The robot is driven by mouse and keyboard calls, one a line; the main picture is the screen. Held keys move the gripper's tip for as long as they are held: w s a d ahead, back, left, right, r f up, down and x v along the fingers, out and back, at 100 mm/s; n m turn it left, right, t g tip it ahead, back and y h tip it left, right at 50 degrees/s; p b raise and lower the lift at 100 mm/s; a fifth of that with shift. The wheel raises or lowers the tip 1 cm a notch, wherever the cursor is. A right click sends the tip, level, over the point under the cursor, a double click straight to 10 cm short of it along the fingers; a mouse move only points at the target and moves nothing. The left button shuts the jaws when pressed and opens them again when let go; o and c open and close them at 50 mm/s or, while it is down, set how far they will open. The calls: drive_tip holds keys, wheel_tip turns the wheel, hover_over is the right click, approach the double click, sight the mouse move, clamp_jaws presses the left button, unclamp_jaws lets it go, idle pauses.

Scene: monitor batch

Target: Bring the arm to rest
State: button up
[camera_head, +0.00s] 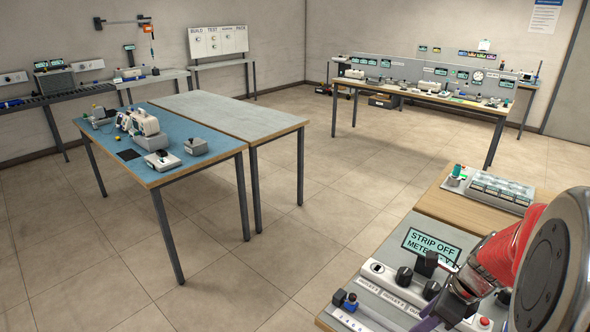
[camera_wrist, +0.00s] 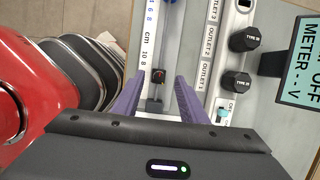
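My gripper (camera_wrist: 160,80) is open in the wrist view, with its two purple fingers apart and nothing seen held between them. Beyond the gap lies a rail with a cm scale (camera_wrist: 150,40) and a small dark slider block (camera_wrist: 158,76); I cannot tell how far the fingertips are above it. In the head view my arm comes in from the lower right, red and grey, with the purple fingers (camera_head: 440,312) low over the front of the near bench. The outlet strip (camera_wrist: 208,62) runs just right of the fingers.
The near bench (camera_head: 450,206) carries a display reading STRIP OFF, METER (camera_head: 431,246), black plugs (camera_head: 404,276) on the strip, and a tray of small modules (camera_head: 498,190). A blue-topped table (camera_head: 110,143) with devices stands left. Open floor (camera_head: 330,205) lies between.

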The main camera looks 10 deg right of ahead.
drive_tip(key=shift+s+n, duration=0.15)
drive_tip(key=shift+n, duration=0.85)
drive_tip(key=shift+s+a+f+n, duration=0.1)
drive_tip(key=shift+s+f+n, duration=0.2)
drive_tip(key=shift+n, duration=0.4)
drive_tip(key=s+a+r+n+t+h, duration=0.1)
drive_tip(key=s+a+r+n, duration=0.1)
drive_tip(key=a+r+n, duration=0.6)
drive_tip(key=s+a+r+n+t+h, duration=0.1)
drive_tip(key=s+a+r+n+t, duration=0.1)
drive_tip(key=a+r+n, duration=0.6)
drive_tip(key=a+n, duration=0.6)
drive_tip(key=n, duration=0.3)
drive_tip(key=shift+s, duration=0.4)
drive_tip(key=shift+c, duration=1)
